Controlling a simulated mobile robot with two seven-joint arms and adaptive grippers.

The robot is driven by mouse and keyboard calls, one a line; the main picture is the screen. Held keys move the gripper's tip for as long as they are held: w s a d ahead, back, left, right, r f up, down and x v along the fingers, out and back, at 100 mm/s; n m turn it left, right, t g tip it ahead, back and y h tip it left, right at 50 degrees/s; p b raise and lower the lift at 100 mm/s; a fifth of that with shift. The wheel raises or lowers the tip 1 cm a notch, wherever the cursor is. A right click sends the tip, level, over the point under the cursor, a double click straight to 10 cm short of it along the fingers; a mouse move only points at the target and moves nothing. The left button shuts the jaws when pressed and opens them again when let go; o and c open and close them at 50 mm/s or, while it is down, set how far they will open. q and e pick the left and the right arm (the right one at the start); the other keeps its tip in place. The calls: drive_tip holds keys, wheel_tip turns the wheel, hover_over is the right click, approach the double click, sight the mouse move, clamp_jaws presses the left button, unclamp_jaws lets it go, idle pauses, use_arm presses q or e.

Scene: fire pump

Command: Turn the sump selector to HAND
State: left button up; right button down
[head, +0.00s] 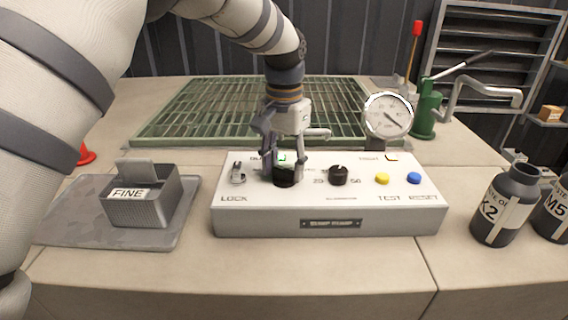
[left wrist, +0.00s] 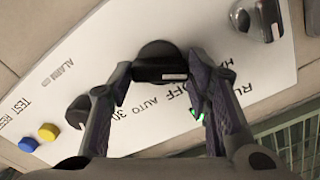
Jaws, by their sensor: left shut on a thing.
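The sump selector (head: 286,181) is a black knob on the white control panel (head: 262,214), left of a second black knob. My left gripper (head: 284,170) reaches down from above, shut on the selector with a finger on either side. In the left wrist view, the selector (left wrist: 160,62) shows as a dark bar on a round base between my fingertips (left wrist: 160,78). A small white mark is on the bar. Labels reading partly HAND, OFF and AUTO lie beside it, partly covered by my fingers. Which label the mark faces is unclear. My right gripper is not in view.
The second knob (head: 338,175), yellow button (head: 382,179) and blue button (head: 413,178) are to the right; a LOCK switch (head: 238,173) is left. A gauge (head: 389,115) stands behind. A FINE box (head: 143,200) sits left and dark bottles (head: 505,205) right.

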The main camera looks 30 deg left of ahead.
sight(284, 169)
use_arm(q)
drive_tip(key=shift+f+n, duration=0.1)
drive_tip(key=shift+n, duration=0.2)
idle(0.4)
drive_tip(key=o, duration=1.2)
drive_tip(key=shift+c, duration=0.2)
wheel_tip(284, 169, up, 12)
